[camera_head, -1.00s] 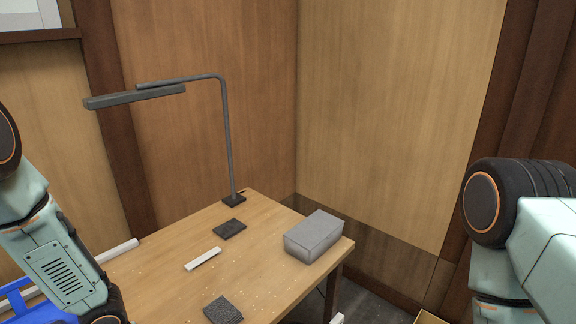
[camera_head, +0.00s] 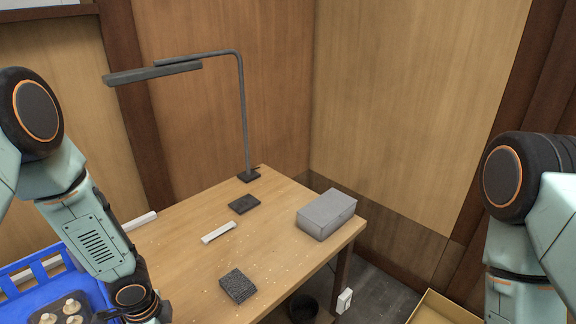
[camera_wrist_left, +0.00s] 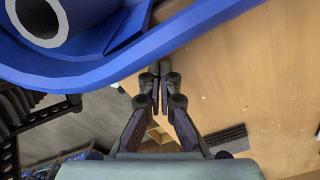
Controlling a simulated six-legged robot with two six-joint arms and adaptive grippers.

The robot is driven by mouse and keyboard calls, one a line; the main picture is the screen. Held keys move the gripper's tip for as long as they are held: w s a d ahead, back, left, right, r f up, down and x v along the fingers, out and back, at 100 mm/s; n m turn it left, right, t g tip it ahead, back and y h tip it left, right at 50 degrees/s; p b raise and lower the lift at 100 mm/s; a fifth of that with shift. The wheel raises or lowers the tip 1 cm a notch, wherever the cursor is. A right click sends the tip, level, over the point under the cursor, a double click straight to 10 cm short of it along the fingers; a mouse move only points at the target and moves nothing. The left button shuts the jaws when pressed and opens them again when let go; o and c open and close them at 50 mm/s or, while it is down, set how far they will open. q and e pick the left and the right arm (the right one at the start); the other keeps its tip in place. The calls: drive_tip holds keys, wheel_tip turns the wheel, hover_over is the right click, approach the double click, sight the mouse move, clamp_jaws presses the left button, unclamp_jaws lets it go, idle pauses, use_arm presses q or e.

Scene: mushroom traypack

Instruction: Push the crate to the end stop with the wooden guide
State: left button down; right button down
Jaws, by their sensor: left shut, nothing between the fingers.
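The blue crate (camera_head: 92,290) is at the lower left of the head view, partly cut off by the frame and partly behind my left arm. A dark tray with pale mushrooms (camera_head: 73,307) is inside it. In the left wrist view the crate's blue rim (camera_wrist_left: 100,75) runs across the top. My left gripper (camera_wrist_left: 160,72) is shut and empty, its fingertips close to the rim; I cannot tell whether they touch. Its fingers are not clear in the head view. I cannot make out the wooden guide or end stop with certainty. My right gripper is out of view.
The wooden table (camera_head: 185,265) holds a lamp (camera_head: 243,120), a grey box (camera_head: 327,214), a white bar (camera_head: 219,232), a flat dark pad (camera_head: 244,204) and a dark textured block (camera_head: 237,286). A pale rod (camera_head: 140,221) lies at its left edge. Bare tabletop separates these.

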use_arm(q)
wheel_tip(320, 180, up, 10)
drive_tip(key=p, duration=0.8)
drive_tip(key=s+d+f+n+t+h+b, duration=0.2)
drive_tip(key=s+d+f+n+h+b, duration=0.1)
drive_tip(key=s+d+f+n+b, duration=0.5)
drive_tip(key=s+f+n+g+y+b, duration=0.2)
drive_tip(key=s+f+n+b, duration=0.4)
drive_tip(key=s+f+b, duration=0.5)
wheel_tip(320, 180, down, 3)
drive_tip(key=shift+s+a+r+y, duration=0.2)
drive_tip(key=shift+s+y, duration=0.3)
drive_tip(key=shift+s, duration=0.25)
drive_tip(key=shift+s+n, duration=0.1)
drive_tip(key=shift+n, duration=0.2)
